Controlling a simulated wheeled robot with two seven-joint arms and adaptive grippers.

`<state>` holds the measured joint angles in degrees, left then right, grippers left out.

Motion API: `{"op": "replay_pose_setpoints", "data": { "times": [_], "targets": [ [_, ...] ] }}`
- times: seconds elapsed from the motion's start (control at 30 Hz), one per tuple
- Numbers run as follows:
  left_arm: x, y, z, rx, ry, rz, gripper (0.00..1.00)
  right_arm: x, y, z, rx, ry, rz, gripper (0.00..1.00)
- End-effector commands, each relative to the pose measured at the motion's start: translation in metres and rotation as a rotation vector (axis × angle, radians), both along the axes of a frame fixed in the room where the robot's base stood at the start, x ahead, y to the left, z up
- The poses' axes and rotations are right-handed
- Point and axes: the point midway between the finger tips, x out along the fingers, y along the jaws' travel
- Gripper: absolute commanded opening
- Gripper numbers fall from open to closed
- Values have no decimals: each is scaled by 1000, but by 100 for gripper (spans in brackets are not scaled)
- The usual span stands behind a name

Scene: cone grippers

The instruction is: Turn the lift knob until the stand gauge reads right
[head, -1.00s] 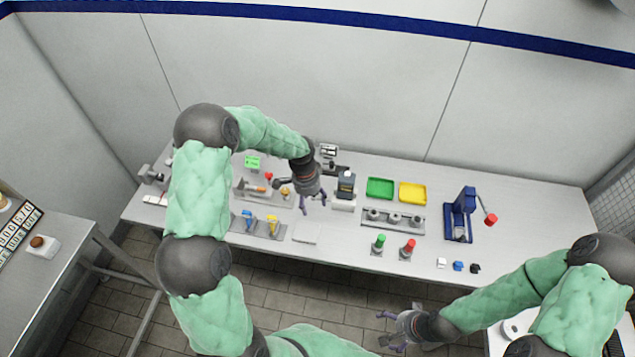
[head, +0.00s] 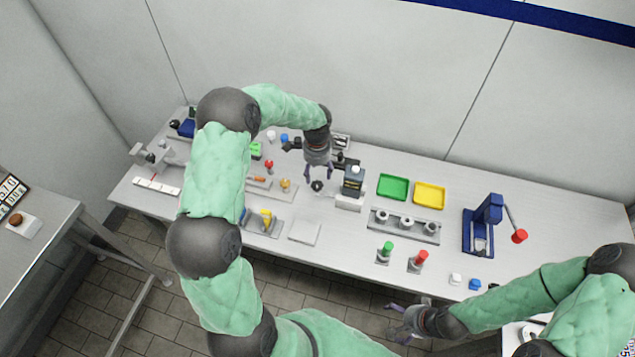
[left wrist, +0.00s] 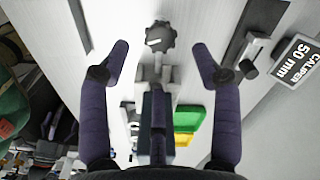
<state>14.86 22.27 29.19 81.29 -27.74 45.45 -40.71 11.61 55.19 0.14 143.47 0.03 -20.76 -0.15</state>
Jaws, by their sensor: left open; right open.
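A small dark round knob (head: 317,186) stands on the table just below my left gripper (head: 318,175) in the head view. In the left wrist view the knob (left wrist: 160,36) is black and lobed with a white mark, framed between the fingertips. My left gripper (left wrist: 162,50) is open and empty; the fingers appear apart from the knob. To its right stands a black box-shaped unit (head: 353,178) on a white base, perhaps the gauge stand; I cannot read its display. My right gripper (head: 394,320) is open and empty, in front of the table's front edge.
A green tray (head: 393,187) and a yellow tray (head: 429,195) lie right of the black unit. A grey holder (head: 404,226) and a blue press (head: 484,226) stand further right. A sign reading "CALIPER 50 mm" (left wrist: 296,60) is near the left gripper. A white plate (head: 304,232) lies in front.

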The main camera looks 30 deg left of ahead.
Motion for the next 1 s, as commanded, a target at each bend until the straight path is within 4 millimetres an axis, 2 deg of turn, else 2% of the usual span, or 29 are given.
{"op": "replay_pose_setpoints", "data": {
  "times": [0.1, 0.3, 0.5, 0.77, 0.8, 1.0],
  "targets": [
    [-1, 0, -24, 0, 3, -2, 64, 0, 0, -3, 0, 0, 0, 92],
    [0, 0, -50, 0, 0, 0, 64, 0, 0, -5, 0, 0, 0, 92],
    [0, 0, -62, 0, 0, 0, 64, 0, 0, -6, 0, 0, 0, 92],
    [0, 0, -63, 0, -1, 0, 64, 0, 0, -6, 0, 0, 0, 92],
    [0, 0, -63, 0, -1, 0, 61, 0, 0, -6, 0, 0, 0, 92],
    [0, 0, -63, 0, -1, -1, 8, 0, 0, -6, 0, 0, 0, 92]
  ]
}}
